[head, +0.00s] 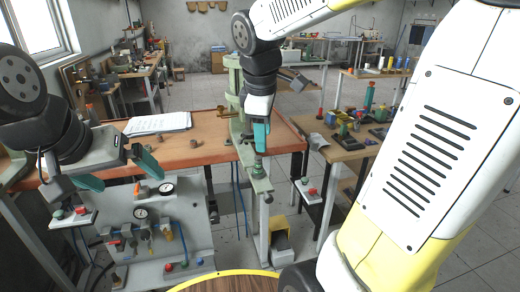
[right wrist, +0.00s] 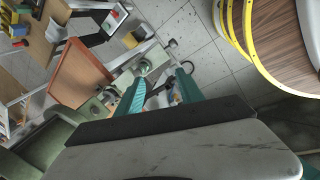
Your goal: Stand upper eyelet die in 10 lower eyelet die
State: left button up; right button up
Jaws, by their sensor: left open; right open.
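A small grey-green die-like piece (head: 258,171) stands on the lower arm of the green press (head: 233,85); I cannot tell if it is one die or two. In the right wrist view a round greenish piece (right wrist: 144,68) lies ahead of and between the fingers. My right gripper (head: 261,146) is open just above the press's lower arm, and nothing shows held in it. My left gripper (head: 130,178) is open and empty over the left front of the orange-brown table.
The orange table top (head: 215,150) also bears a stack of paper (head: 157,123). A panel with gauges (head: 141,212) and valves hangs below its front. A second table (head: 340,150) at right holds coloured parts. A round yellow-rimmed top (head: 228,275) is nearest me.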

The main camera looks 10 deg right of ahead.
jog(key=s+m+t+y, duration=0.3)
jog(key=s+m, duration=0.8)
jog(key=m, duration=0.1)
jog(key=shift+s+a+r+m, duration=0.15)
jog(key=shift+s+a+m, duration=0.05)
jog(key=shift+a+m, duration=0.1)
jog(key=shift+d, duration=0.1)
